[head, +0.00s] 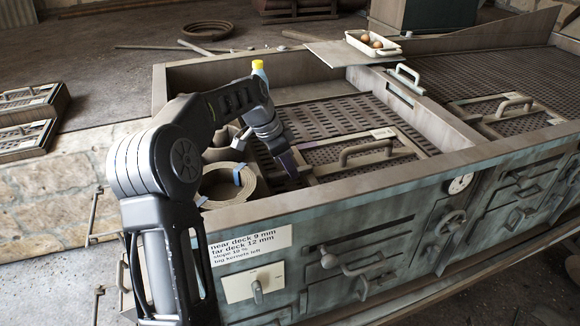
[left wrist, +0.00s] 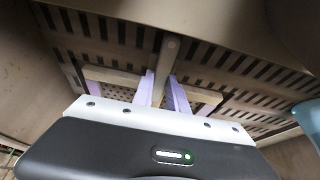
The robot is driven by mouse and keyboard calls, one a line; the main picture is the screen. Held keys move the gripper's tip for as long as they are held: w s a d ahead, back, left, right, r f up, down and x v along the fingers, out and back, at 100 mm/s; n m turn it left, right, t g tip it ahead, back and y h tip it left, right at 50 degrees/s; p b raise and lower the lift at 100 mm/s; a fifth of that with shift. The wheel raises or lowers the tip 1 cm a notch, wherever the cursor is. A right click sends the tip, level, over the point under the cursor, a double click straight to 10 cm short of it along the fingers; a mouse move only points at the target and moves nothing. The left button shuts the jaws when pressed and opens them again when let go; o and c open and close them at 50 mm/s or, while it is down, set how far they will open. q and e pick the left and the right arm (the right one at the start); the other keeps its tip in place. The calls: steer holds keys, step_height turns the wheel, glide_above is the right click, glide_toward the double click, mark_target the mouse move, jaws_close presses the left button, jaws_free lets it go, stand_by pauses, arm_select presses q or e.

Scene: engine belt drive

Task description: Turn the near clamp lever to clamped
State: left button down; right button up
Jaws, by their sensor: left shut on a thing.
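My left arm reaches over the near part of the large wooden-framed machine in the head view. Its gripper (head: 289,163) points down at the perforated deck, with purple fingertips. In the left wrist view the left gripper (left wrist: 164,92) has its two purple fingers on either side of a short grey-brown bar with a rounded end, the near clamp lever (left wrist: 169,52). It is shut on this lever. The lever lies over the slotted deck (left wrist: 110,30); its lower part is hidden between the fingers. In the head view the gripper hides most of the lever. My right gripper is not in view.
A coiled belt (head: 222,185) and a blue bottle with a yellow cap (head: 259,68) stand inside the frame near my arm. A deck handle (head: 366,150) rises right of the gripper. A white tray (head: 373,43) with brown round things sits on the far side.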

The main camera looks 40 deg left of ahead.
mark_target(279, 174)
arm_select(q)
steer(key=c, duration=1.3)
jaws_free()
steer(key=shift+b+v, duration=0.55)
steer(key=shift+v, duration=3.35)
steer(key=shift+s+f, duration=0.1)
